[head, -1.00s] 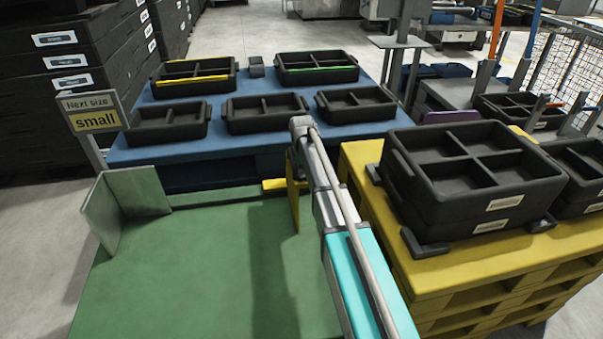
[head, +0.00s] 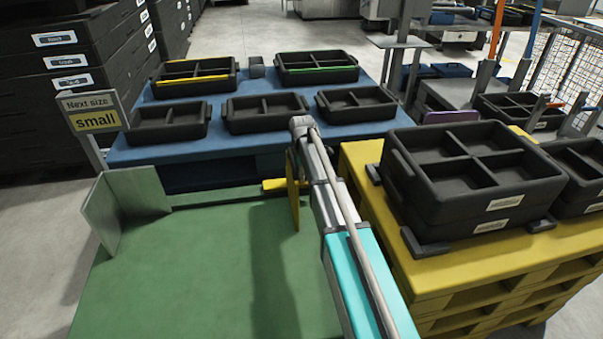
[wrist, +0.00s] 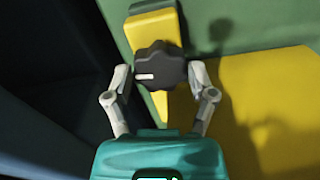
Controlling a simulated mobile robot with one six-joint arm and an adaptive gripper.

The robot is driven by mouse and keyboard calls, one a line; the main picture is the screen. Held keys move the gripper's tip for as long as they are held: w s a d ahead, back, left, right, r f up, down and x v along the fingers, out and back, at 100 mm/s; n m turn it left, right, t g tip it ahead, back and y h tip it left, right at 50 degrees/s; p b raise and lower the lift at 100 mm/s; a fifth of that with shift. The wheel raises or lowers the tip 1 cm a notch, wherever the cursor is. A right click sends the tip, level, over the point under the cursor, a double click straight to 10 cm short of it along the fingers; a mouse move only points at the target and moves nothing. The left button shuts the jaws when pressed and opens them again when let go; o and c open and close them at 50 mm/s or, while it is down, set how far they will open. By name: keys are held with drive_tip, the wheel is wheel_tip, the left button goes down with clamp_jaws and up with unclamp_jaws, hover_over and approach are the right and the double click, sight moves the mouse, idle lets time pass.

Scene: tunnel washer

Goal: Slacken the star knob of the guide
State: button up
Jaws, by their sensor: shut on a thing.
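The star knob (wrist: 158,66) is dark, with a lobed rim and a white mark on its left side. In the wrist view it sits on the yellow guide (wrist: 152,28). My gripper (wrist: 160,77) has one finger on each side of the knob and is shut on it. In the head view the yellow guide (head: 293,188) shows beside my arm at the right edge of the green table. The knob and my fingertips are hidden there behind my arm.
A green table (head: 190,262) with an upright metal plate (head: 107,215) lies in front, mostly clear. A blue table (head: 222,142) behind holds several black trays. A yellow pallet (head: 420,275) on the right carries stacked black trays (head: 470,165). A sign (head: 95,111) reads "Next size small".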

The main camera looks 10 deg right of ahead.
drive_tip(key=shift+n, duration=0.9)
drive_tip(key=o, duration=0.9)
drive_tip(key=shift+c, duration=0.2)
drive_tip(key=shift+m, duration=0.4)
drive_tip(key=m, duration=1.1)
drive_tip(key=shift+m, duration=0.4)
wheel_tip(320, 180, up, 14)
drive_tip(key=p, duration=1.4)
